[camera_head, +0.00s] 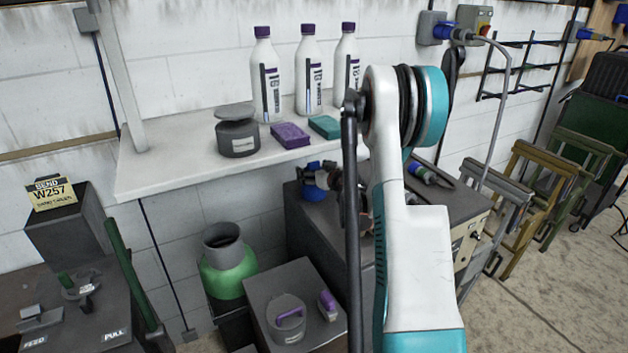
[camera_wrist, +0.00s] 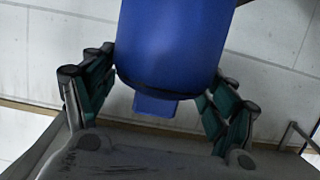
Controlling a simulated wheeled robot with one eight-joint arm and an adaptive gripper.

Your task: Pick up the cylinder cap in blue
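The blue cylinder cap (camera_wrist: 172,45) fills the upper middle of the wrist view, with a dark rim and a small blue tab at its lower end. My gripper (camera_wrist: 163,95) has its dark green fingers on either side of it, close to its sides. Whether both fingers press on the cap cannot be told. My arm hides part of that area.
A white shelf (camera_head: 165,165) above holds several bottles, a dark jar (camera_head: 237,138) and purple and teal blocks. A green cylinder (camera_head: 228,275) with a grey collar stands lower left. A grey box (camera_head: 265,285) and a cabinet (camera_head: 470,200) stand near my arm.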

